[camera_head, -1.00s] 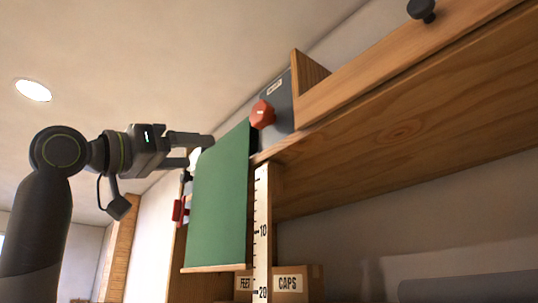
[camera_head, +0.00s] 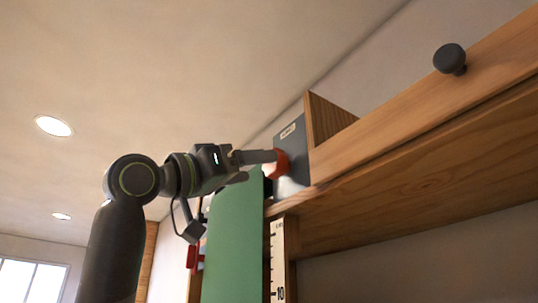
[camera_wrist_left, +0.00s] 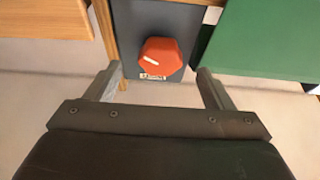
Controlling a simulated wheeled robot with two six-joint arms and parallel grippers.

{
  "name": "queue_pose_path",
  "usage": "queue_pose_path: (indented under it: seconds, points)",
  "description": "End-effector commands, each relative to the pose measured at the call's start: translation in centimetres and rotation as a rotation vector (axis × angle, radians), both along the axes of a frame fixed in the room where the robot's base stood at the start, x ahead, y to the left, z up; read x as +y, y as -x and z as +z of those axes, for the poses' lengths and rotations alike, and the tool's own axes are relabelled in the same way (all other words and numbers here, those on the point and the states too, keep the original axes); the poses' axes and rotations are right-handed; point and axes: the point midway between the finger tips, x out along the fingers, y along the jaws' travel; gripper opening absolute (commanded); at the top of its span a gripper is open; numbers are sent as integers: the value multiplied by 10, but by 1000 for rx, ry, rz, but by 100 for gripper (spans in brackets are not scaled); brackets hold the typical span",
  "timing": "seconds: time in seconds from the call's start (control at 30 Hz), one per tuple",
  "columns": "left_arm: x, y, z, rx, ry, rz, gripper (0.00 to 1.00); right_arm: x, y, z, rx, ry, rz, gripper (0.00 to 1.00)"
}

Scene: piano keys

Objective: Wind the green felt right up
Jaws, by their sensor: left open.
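The green felt (camera_head: 232,240) hangs as a flat sheet below the wooden rail in the head view, its lower edge out of frame. It also shows at the upper right of the left wrist view (camera_wrist_left: 272,38). A red-orange faceted knob (camera_wrist_left: 160,57) sits on a dark grey plate (camera_wrist_left: 188,20) beside the felt. In the head view the knob (camera_head: 282,163) is partly hidden by my left gripper (camera_head: 270,158). In the left wrist view that gripper (camera_wrist_left: 158,74) is open, a finger to each side of the knob, with gaps visible. My right gripper is not in view.
A wooden rail (camera_head: 420,105) with a black round knob (camera_head: 450,58) runs to the upper right. A marked ruler (camera_head: 278,260) hangs beside the felt. A red part (camera_head: 194,255) shows behind the felt's left edge. Open room lies to the left.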

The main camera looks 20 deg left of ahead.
Motion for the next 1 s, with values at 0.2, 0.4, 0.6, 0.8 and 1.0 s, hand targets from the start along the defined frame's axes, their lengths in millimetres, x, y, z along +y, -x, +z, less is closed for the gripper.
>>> queue_pose_path:
  seconds: [0.2,0.4,0.6,0.8,1.0]
  points:
    - [-19,-24,16,3,-1,-2,76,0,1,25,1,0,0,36]
    - [-27,-34,19,0,0,-1,76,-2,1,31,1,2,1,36]
    - [-28,-36,19,0,0,0,76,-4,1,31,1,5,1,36]
    - [-28,-36,19,0,0,0,68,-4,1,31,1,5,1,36]
    - [-28,-36,19,0,0,0,42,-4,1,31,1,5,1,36]
